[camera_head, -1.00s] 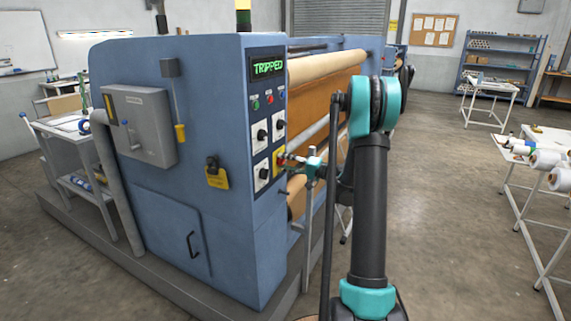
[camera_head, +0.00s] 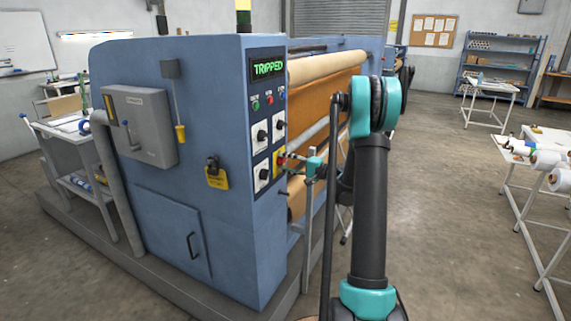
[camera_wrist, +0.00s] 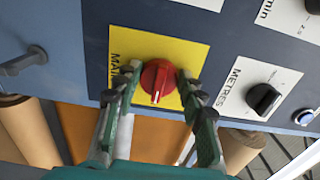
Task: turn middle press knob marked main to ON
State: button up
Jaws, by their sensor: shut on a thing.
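The main knob (camera_wrist: 157,82) is red, with a white pointer line toward the bottom of the wrist view. It sits on a yellow plate (camera_wrist: 190,55) lettered MAIN, partly covered by a finger. The plate also shows small in the head view (camera_head: 279,157), on the blue press's control panel. My gripper (camera_wrist: 159,79) has one finger at each side of the knob and is shut on it. In the head view my gripper (camera_head: 287,157) reaches the panel from the right. The ON and OFF marks cannot be read.
A black knob (camera_wrist: 264,98) on a white METRES plate is close beside the right finger. A grey peg (camera_wrist: 23,61) juts out at left in the wrist view. The press display (camera_head: 267,67) reads TRIPPED. Rollers (camera_head: 327,66) lie just behind the panel edge.

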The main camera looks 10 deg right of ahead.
jog(key=o, duration=1.1)
jog(key=shift+o, duration=0.2)
jog(key=v, duration=1.2)
jog(key=s+a+f+n+g+h, duration=0.2)
jog(key=s+a+f+g+h, duration=0.1)
jog(key=s+a, duration=0.4)
jog(key=s+a+f+n+g+h, duration=0.1)
jog(key=s+a+f+g+h, duration=0.2)
jog(key=s, duration=0.6)
jog(key=s+d+f+n+h, duration=0.2)
jog(key=s+f+h, duration=0.1)
jog(key=s, duration=0.6)
jog(key=s+d+f+n+h, duration=0.2)
jog(key=s+h, duration=0.3)
jog(key=s, duration=0.4)
jog(key=shift+d+f+h, duration=0.3)
jog(key=shift+d+f, duration=0.2)
jog(key=shift+f, duration=0.25)
